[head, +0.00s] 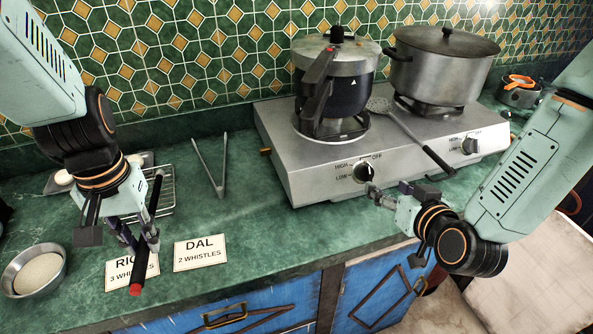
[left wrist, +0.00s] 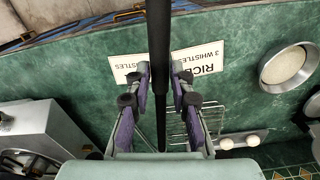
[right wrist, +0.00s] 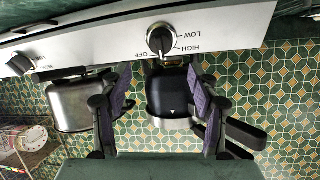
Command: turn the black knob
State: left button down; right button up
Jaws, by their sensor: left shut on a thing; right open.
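The black knob (head: 363,172) is on the front panel of the steel hotplate (head: 295,168), at the left burner, beside HIGH, LOW and OFF marks. In the right wrist view the knob (right wrist: 160,39) is ahead of the open jaws, roughly centred between them. A second black knob (head: 469,145) is farther right on the panel. My right gripper (head: 392,226) is open and empty, in front of the panel and apart from the knob. My left gripper (head: 146,238) is shut on a black rod with a red end (head: 136,289), also in the left wrist view (left wrist: 159,50).
A pressure cooker (head: 352,87) stands on the left burner and a lidded pot (head: 443,75) on the right. A slotted spoon (head: 400,122) lies between them. Tongs (head: 223,160), a DAL card (head: 200,253), a RICE card (head: 118,273) and a bowl (head: 34,268) are on the green counter.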

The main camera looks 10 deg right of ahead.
aim_at(369, 176)
jog(key=x, duration=0.7)
jog(key=shift+w+d+f+b, duration=0.15)
jog(key=shift+w+f+b, duration=0.1)
jog(key=shift+b, duration=0.15)
jog(key=shift+w+f, duration=0.1)
jog(key=shift+w, duration=0.25)
jog(key=shift+w+a+f, duration=0.1)
jog(key=shift+w+a, duration=0.35)
jog(key=shift+w+f, duration=0.1)
jog(key=shift+w, duration=0.1)
jog(key=shift+d, duration=0.15)
jog(key=shift+s+d, duration=0.15)
jog(key=shift+s, duration=0.05)
jog(key=shift+c, duration=1.3)
jog(key=shift+w+a, duration=0.1)
jog(key=shift+a, duration=0.2)
jog(key=c, duration=0.4)
jog(key=shift+d, duration=0.2)
jog(key=c, duration=0.5)
jog(key=shift+a, duration=0.1)
